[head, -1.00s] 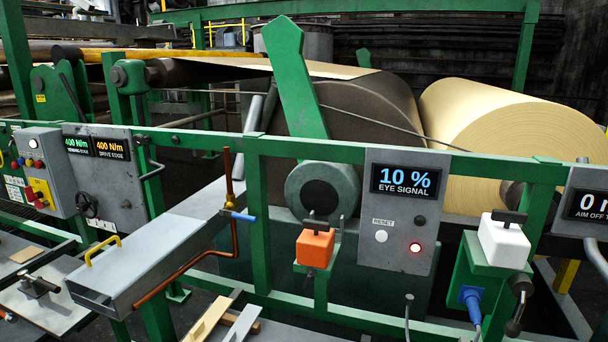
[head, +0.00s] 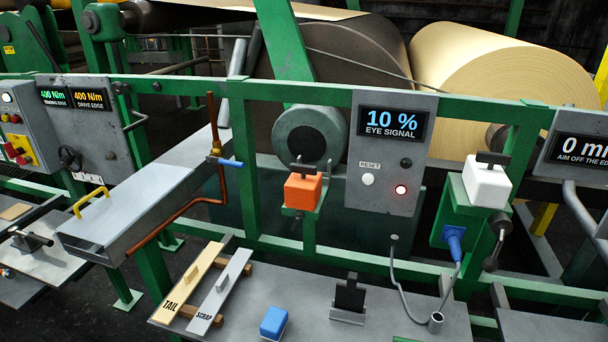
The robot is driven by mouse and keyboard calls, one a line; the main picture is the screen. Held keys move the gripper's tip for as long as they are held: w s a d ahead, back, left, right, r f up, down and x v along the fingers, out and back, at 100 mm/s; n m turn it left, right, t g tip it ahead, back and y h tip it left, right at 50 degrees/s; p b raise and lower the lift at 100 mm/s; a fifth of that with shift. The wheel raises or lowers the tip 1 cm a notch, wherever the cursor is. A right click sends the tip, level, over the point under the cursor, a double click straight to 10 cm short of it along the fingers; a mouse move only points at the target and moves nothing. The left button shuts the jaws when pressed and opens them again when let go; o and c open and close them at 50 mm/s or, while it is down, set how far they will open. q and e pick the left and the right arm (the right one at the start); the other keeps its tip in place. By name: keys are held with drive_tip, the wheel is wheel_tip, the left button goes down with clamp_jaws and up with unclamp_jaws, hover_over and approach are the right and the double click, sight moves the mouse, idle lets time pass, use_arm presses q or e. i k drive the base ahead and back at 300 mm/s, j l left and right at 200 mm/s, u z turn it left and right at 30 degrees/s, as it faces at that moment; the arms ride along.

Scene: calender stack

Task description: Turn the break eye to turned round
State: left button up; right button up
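An eye signal panel (head: 390,155) in the head view reads 10 %, with a white reset button (head: 368,179) and a lit red lamp (head: 401,190). Left of it, an orange block (head: 302,191) with a dark handle on top sits on a green bracket of the rail. Right of it, a white block (head: 486,182) with a dark handle sits on a green mount with a blue plug (head: 454,237) below. No label shows which block is the break eye, and no lens face is visible. Neither of my grippers is in view.
A green rail (head: 330,93) crosses in front of the large rolls. A grey bench (head: 300,300) below holds TAIL and SCRAP strips (head: 190,282), a blue block (head: 274,322), a black stand (head: 349,299) and a cable cup (head: 436,321). A copper pipe (head: 180,228) with a blue lever stands left.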

sight(302, 189)
drive_tip(key=l+u, duration=0.15)
drive_tip(key=u, duration=0.2)
drive_tip(key=k+l+u, duration=0.15)
drive_tip(key=u, duration=0.2)
drive_tip(key=k+l+u, duration=0.1)
drive_tip(key=u, duration=0.25)
